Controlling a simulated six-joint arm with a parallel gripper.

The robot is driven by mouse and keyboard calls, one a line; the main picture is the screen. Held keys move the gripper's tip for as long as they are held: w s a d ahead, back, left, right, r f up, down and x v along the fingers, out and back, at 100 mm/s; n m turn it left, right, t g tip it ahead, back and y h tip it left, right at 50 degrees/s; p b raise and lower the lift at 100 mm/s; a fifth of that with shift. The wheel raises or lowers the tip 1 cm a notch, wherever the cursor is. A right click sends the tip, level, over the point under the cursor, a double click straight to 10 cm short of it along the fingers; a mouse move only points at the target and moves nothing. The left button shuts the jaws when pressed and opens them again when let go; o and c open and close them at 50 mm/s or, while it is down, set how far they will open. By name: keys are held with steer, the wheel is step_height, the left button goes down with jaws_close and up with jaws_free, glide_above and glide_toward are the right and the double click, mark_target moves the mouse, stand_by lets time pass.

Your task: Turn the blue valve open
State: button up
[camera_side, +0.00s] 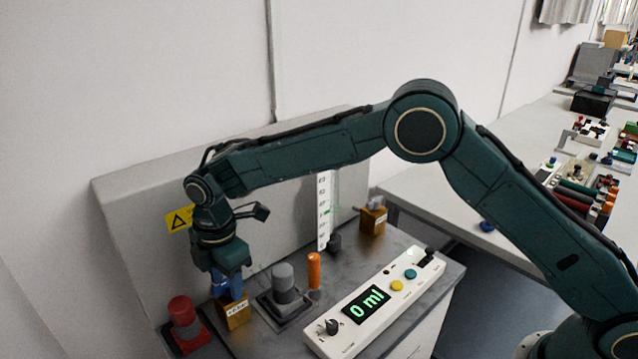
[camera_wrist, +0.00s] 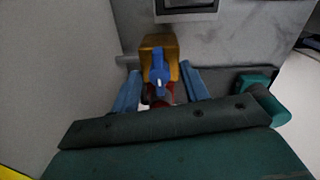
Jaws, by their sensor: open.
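The blue valve (camera_wrist: 158,74) shows in the wrist view as a small blue handle with a pale mark, on a brass-yellow block (camera_wrist: 158,48). The same labelled block (camera_side: 236,316) stands at the front left of the bench in the side view. My gripper (camera_side: 229,290) points down just over this block. Its blue fingers hide the valve or blend with it there. In the wrist view my gripper (camera_wrist: 161,92) is open, with one finger on each side of the handle and visible gaps. Contact with the handle cannot be made out.
A red knob (camera_side: 182,311) stands left of the block, and a grey cylinder (camera_side: 283,280) and orange post (camera_side: 314,271) to its right. The control panel (camera_side: 377,300) reads 0 ml. A graduated tube (camera_side: 324,210) and another yellow block (camera_side: 373,219) are farther back. A wall panel (camera_side: 130,200) rises behind.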

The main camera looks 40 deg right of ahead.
steer(key=shift+c, duration=0.5)
jaws_close()
steer(key=shift+m, duration=0.3)
steer(key=m, duration=0.8)
steer(key=shift+w+m, duration=0.1)
steer(key=shift+m, duration=0.3)
steer(key=m, duration=0.4)
steer(key=shift+r+m, duration=0.1)
steer(key=shift+m, duration=2.2)
